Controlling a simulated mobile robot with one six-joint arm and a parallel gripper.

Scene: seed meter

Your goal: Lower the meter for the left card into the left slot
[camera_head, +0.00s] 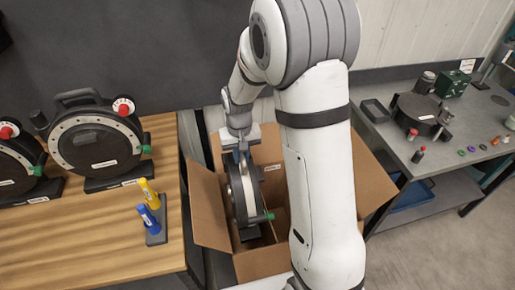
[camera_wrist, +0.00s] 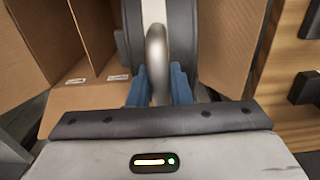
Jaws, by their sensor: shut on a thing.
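My gripper (camera_head: 240,152) is shut on the handle of a seed meter (camera_head: 243,195), a dark round disc with a pale rim and a green knob. The meter hangs upright, edge-on, over the left part of an open cardboard box (camera_head: 278,262). In the wrist view my blue fingers (camera_wrist: 158,88) close on the meter's grey curved handle (camera_wrist: 157,55). The meter's lower end overlaps the left slot in the picture; how deep it sits I cannot tell. A cardboard divider (camera_head: 281,221) shows to its right. Small white labels (camera_wrist: 117,77) are on the box, unreadable.
Two more black meters, one whole (camera_head: 92,150) and one cut off (camera_head: 14,165), stand on the wooden bench at left, near a yellow and a blue marker (camera_head: 149,193). A grey workbench (camera_head: 470,125) with small parts stands at right. Box flaps spread outward.

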